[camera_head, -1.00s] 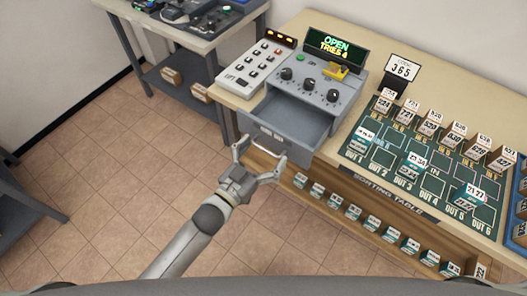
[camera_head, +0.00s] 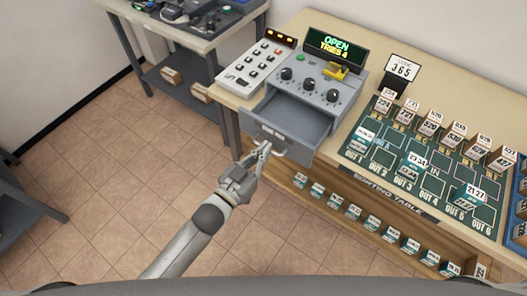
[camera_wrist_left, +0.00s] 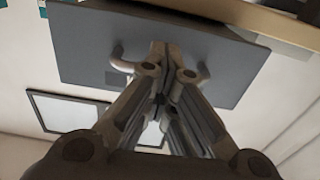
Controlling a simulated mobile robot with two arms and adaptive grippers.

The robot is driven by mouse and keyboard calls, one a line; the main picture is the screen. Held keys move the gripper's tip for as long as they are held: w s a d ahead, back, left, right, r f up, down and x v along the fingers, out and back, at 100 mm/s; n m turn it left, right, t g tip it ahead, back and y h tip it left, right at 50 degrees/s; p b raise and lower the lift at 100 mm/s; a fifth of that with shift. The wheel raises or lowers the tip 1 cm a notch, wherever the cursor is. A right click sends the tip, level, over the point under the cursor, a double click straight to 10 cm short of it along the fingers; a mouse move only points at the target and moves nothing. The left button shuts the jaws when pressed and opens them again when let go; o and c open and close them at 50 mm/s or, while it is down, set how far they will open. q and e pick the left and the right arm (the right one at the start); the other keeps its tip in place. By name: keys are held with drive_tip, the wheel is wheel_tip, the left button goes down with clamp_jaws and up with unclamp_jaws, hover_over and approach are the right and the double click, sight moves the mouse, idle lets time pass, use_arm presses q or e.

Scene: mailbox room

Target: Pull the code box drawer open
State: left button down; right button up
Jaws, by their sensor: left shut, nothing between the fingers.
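The grey code box (camera_head: 305,85) stands on the table with its display reading OPEN, TRIES 4. Its drawer (camera_head: 295,118) is pulled out toward me, and the inside that shows looks empty. My left gripper (camera_head: 265,147) is at the handle on the drawer front, with its fingers shut together. In the left wrist view, the fingertips (camera_wrist_left: 172,48) meet in front of the drawer front (camera_wrist_left: 82,50), between the two ends of the handle (camera_wrist_left: 118,58). The fingers hide the handle's middle. My right gripper is not in view.
A white keypad (camera_head: 255,65) stands left of the code box. The green sorting board (camera_head: 425,170) with several small boxes lies to the right. A shelf (camera_head: 370,215) with several boxes runs below the tabletop. The tiled floor (camera_head: 110,175) at left is clear.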

use_arm(q)
drive_tip(key=shift+f, duration=0.1)
drive_tip(key=shift+x, duration=1.05)
drive_tip(key=shift+f, duration=0.1)
drive_tip(key=shift+c, duration=0.4)
unclamp_jaws()
drive_tip(key=shift+s+d, duration=0.1)
drive_tip(key=shift+a, duration=0.2)
drive_tip(key=shift+s+a, duration=0.1)
drive_tip(key=shift+s, duration=0.05)
drive_tip(key=v, duration=1.1)
drive_tip(key=shift+a, duration=0.25)
drive_tip(key=shift+s, duration=0.1)
